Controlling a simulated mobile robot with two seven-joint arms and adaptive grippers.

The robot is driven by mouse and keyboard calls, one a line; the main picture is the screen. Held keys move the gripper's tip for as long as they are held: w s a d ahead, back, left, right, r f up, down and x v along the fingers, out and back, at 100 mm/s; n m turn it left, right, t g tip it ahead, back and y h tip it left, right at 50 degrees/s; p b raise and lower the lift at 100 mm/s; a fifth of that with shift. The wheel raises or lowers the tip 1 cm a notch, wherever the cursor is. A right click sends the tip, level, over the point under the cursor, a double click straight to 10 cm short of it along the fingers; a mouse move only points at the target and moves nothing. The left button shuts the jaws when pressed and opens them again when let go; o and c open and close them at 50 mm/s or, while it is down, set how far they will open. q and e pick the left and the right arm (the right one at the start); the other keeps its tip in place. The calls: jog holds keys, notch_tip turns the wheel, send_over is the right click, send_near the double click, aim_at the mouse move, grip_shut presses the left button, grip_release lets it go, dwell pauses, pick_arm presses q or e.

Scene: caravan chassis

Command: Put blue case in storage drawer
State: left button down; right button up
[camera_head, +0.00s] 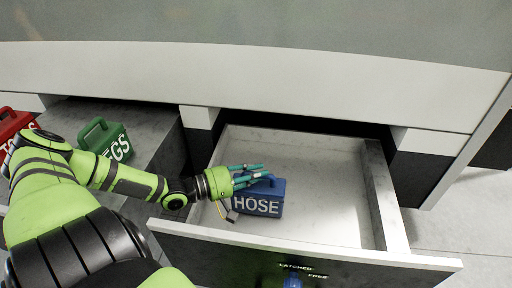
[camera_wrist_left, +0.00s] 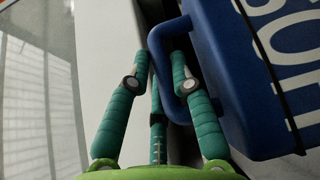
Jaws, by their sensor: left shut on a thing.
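The blue case (camera_head: 258,199), lettered HOSE, is in or just over the left part of the open storage drawer (camera_head: 320,208). I cannot tell whether it touches the drawer floor. My left gripper (camera_head: 250,176) reaches in over the drawer from the left and is shut on the case's handle. In the left wrist view, the case (camera_wrist_left: 245,95) fills the right side. Its handle loop lies between the green fingers of my left gripper (camera_wrist_left: 158,70). My right gripper is in neither view.
A green case (camera_head: 108,143) and a red case (camera_head: 14,124) stand on a grey surface to the left. The drawer front has a blue latch knob (camera_head: 292,282) marked LATCHED and FREE. The drawer's right part is empty.

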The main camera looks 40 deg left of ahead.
pick_arm(q)
jog(key=shift+w+f, duration=0.15)
jog(key=shift+f, duration=0.2)
jog(key=c, duration=1.1)
grip_release()
jog(key=shift+s, duration=0.25)
jog(key=shift+v, duration=3.6)
